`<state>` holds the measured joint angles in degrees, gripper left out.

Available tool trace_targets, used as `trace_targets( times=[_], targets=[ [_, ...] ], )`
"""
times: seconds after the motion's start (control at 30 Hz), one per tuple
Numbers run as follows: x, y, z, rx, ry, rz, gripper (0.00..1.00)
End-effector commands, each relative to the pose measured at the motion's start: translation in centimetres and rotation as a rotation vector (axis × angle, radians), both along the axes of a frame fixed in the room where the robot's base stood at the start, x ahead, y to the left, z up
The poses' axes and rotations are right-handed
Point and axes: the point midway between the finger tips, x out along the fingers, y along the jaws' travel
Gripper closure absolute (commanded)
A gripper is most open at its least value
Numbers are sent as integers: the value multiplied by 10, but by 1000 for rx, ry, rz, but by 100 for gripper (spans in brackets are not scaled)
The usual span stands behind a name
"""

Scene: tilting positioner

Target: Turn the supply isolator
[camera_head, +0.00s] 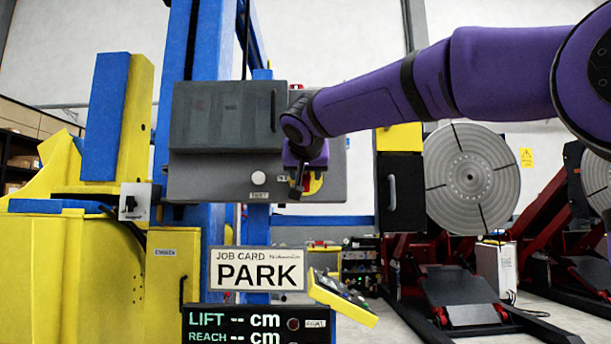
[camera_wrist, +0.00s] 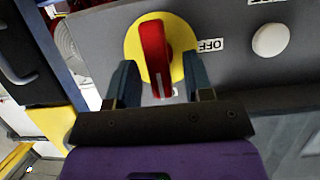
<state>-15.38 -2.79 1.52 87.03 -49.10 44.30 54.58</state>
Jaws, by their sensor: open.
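The supply isolator is a red handle (camera_wrist: 155,58) on a round yellow plate (camera_wrist: 181,36), set in a grey panel. In the wrist view the handle stands roughly along the picture's vertical, with a white mark near its lower end. An "OFF" label (camera_wrist: 210,46) is to its right. My gripper (camera_wrist: 158,80) is open, with one finger on each side of the handle; gaps show, and I cannot tell whether either finger touches it. In the head view my gripper (camera_head: 297,190) covers most of the isolator, and only part of the yellow plate (camera_head: 315,183) shows.
A white button (camera_head: 258,178) sits on the grey panel (camera_head: 215,185) left of the isolator. A dark hinged cover (camera_head: 222,115) is above it. A "PARK" job card (camera_head: 257,269) and a display (camera_head: 245,325) are below. A round faceplate (camera_head: 470,178) stands at right.

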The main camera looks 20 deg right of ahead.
Motion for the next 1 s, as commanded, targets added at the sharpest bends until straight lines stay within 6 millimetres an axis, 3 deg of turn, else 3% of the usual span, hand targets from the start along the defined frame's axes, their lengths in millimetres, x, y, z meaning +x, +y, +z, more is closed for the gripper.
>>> trace_targets(
  times=[0.2,0.47,0.5,0.67,1.0],
  targets=[
    [13,-5,-6,0,0,-1,53],
    [14,-5,-6,0,0,0,53],
    [14,-5,-6,0,0,0,55],
    [14,-5,-6,0,0,0,92],
    [14,-4,-6,-35,12,0,94]
  ],
)
